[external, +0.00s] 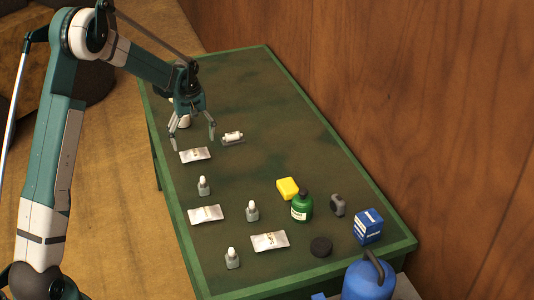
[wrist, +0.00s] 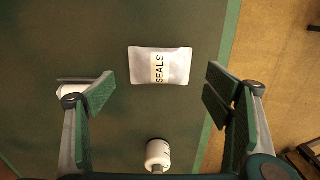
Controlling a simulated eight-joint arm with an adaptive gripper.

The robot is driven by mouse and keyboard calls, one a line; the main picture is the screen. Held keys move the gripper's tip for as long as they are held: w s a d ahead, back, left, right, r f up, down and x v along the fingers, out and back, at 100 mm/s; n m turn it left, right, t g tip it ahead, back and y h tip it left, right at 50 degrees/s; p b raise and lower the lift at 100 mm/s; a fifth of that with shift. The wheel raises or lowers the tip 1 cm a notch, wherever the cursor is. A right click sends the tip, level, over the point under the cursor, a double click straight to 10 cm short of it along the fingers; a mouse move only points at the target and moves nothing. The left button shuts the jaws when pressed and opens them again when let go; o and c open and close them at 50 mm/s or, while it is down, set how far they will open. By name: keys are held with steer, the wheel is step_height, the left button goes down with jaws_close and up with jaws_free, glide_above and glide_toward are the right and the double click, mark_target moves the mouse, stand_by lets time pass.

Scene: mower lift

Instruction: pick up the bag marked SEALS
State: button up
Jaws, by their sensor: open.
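The bag marked SEALS (wrist: 159,66) is a flat silver-white pouch with dark lettering on a pale label. It lies on the green table, near the edge that is on the right in the wrist view. In the external view this bag (external: 195,155) lies just in front of and below my gripper (external: 193,142). My gripper (wrist: 160,88) is open and empty above the table. In the wrist view the bag lies between the fingers from side to side, slightly beyond their tips, and nothing covers it.
A white cylindrical item (external: 232,136) lies right of my gripper, and a white container (wrist: 158,154) stands behind it. Two other silver pouches (external: 206,214) (external: 269,240), several small dropper bottles (external: 203,186), a green bottle (external: 301,206), yellow block (external: 287,188) and blue box (external: 368,226) are nearer the camera.

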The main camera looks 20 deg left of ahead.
mark_target(194, 152)
steer(key=shift+f+b, duration=0.35)
steer(key=shift+f, duration=2.25)
steer(key=c, duration=1)
